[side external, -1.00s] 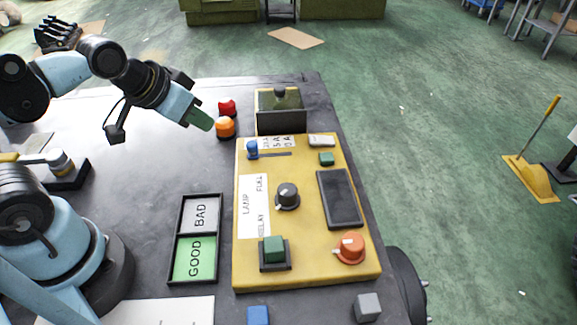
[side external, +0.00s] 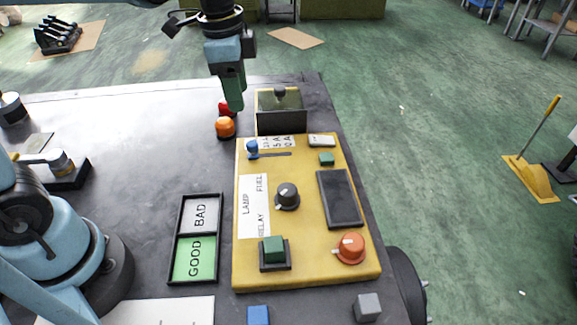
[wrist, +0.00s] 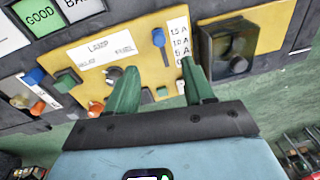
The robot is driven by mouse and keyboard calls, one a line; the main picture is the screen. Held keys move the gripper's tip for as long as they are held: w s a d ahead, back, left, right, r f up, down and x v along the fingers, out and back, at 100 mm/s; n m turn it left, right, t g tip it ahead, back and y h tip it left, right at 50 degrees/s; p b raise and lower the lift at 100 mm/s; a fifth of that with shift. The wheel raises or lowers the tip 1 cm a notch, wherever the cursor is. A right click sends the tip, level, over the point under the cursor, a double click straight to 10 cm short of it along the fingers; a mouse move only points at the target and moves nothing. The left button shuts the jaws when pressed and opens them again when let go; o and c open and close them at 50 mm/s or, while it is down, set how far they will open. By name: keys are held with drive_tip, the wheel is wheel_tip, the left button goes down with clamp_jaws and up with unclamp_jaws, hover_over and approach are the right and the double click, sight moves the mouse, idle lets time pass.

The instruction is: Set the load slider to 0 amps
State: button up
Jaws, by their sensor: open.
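The load slider has a blue knob (side external: 252,147) at the left end of a slot in the yellow panel (side external: 310,265). In the wrist view the blue knob (wrist: 158,38) stands beside the 15 A end of the white scale label (wrist: 180,42). The scale runs down through 10 A and 5 A, with its 0 end partly hidden by a finger. My gripper (side external: 234,104) points down above the table, behind and left of the knob and apart from it. In the wrist view my gripper (wrist: 160,90) has its two green fingers spread with nothing between them.
Red (side external: 227,107) and orange (side external: 225,127) round pieces sit close below my gripper. A black knob (side external: 287,195), an orange dial (side external: 350,247) and a green block (side external: 273,248) are on the panel.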

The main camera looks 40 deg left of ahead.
sight(251, 143)
drive_tip(key=f, duration=0.4)
drive_tip(key=w+f+m, duration=0.1)
drive_tip(key=f, duration=0.3)
drive_tip(key=f+m+g, duration=0.1)
drive_tip(key=f, duration=0.3)
drive_tip(key=shift+w+d+f, duration=0.15)
drive_tip(key=shift+w+d, duration=0.15)
clamp_jaws()
idle(0.4)
